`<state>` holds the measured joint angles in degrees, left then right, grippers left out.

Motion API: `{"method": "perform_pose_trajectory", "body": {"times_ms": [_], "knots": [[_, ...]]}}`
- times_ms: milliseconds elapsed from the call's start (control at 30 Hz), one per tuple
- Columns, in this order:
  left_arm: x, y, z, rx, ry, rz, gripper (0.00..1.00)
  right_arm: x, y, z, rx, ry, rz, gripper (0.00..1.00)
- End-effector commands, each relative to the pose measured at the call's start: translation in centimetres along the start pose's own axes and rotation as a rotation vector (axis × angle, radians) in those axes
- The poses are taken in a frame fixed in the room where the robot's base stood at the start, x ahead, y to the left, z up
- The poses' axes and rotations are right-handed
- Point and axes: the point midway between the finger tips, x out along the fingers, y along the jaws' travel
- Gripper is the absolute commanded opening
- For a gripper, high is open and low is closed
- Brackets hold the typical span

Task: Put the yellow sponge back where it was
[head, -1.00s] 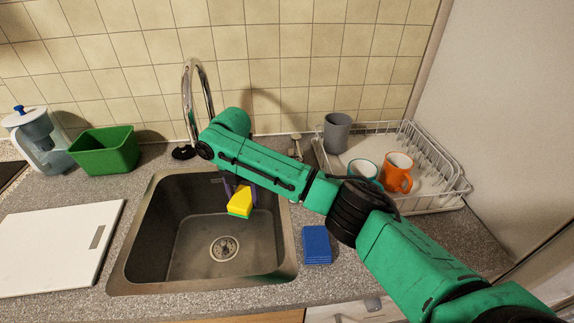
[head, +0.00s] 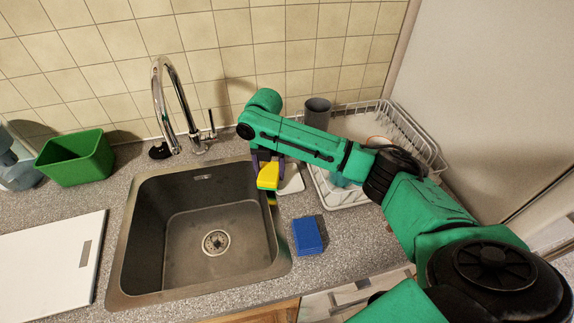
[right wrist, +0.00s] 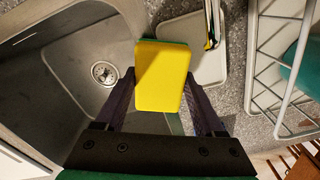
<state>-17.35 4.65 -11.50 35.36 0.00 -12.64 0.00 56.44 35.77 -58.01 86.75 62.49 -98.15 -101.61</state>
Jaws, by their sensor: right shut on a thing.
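The yellow sponge (head: 268,177), with a green side, is held up by my right gripper (head: 268,163) over the sink's right rim. In the right wrist view the yellow sponge (right wrist: 162,78) sits between the two dark fingers, which are shut on it. A small white dish (head: 291,181) lies on the counter just right of the sponge, partly hidden by the arm. In the right wrist view the dish (right wrist: 205,62) is beyond the sponge and overlapped by it. My left gripper is not in view.
The sink (head: 205,235) is empty. A blue sponge or cloth stack (head: 308,236) lies right of it. The faucet (head: 160,100) stands behind. A wire dish rack (head: 425,140) with a grey cup (head: 318,110) is at right. A green tub (head: 75,158) and white board (head: 45,255) are left.

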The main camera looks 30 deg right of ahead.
Motion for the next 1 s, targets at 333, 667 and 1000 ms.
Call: {"method": "perform_pose_trajectory", "body": {"times_ms": [333, 667, 1000], "knots": [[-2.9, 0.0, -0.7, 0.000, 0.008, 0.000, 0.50, 0.0, -5.0, 1.9, 0.000, 0.003, -0.003, 0.19], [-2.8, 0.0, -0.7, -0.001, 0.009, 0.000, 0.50, 1.7, -4.7, 1.9, -0.001, -0.001, -0.001, 0.19], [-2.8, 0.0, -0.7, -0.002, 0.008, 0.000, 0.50, 1.5, -4.7, 1.9, -0.001, -0.001, 0.000, 1.00]]}}
